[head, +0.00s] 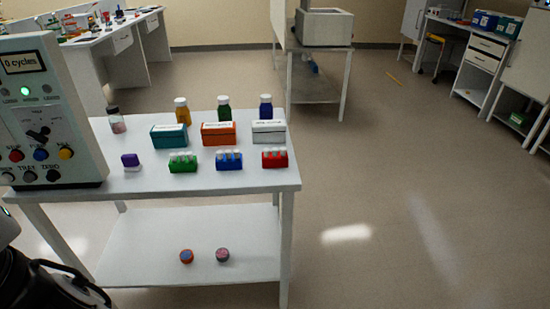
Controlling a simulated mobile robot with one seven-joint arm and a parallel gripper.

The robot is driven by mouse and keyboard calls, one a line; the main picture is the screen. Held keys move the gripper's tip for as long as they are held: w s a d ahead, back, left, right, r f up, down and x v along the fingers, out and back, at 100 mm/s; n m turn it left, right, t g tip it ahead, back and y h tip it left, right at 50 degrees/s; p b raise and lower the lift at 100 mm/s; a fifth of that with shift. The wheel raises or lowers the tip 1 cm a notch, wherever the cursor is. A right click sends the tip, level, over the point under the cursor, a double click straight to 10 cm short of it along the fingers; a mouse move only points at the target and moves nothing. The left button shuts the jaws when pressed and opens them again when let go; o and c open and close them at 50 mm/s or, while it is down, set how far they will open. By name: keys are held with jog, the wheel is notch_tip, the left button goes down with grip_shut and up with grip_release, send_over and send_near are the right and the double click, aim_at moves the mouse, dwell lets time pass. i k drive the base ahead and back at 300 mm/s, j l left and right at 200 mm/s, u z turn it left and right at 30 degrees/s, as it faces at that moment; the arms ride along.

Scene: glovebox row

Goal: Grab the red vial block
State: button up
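The red vial block (275,160) sits upright on the white table's top, near its front right corner, with several white-capped vials in it. A blue vial block (229,161) and a green vial block (183,163) stand in a row to its left, with gaps between. A white box (268,133) stands just behind the red block. A dark part of my arm shows at the lower left edge, well apart from the red block. The fingers of my gripper are not in view.
The white table (216,180) also holds teal (169,136) and orange (219,134) boxes, several bottles, a purple-topped item (131,161) and a control panel (50,115) at left. Two round items lie on its lower shelf (150,240). The floor (400,200) to the right is clear.

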aim_at(276, 159)
jog(key=i+l+u, duration=0.1)
jog(key=u, duration=0.3)
jog(key=l+u, duration=0.25)
jog(key=u, duration=0.15)
jog(key=l+u, duration=0.45)
jog(key=l, duration=0.55)
jog(key=l+u, duration=0.1)
jog(key=l, duration=1.55)
jog(key=i, duration=0.4)
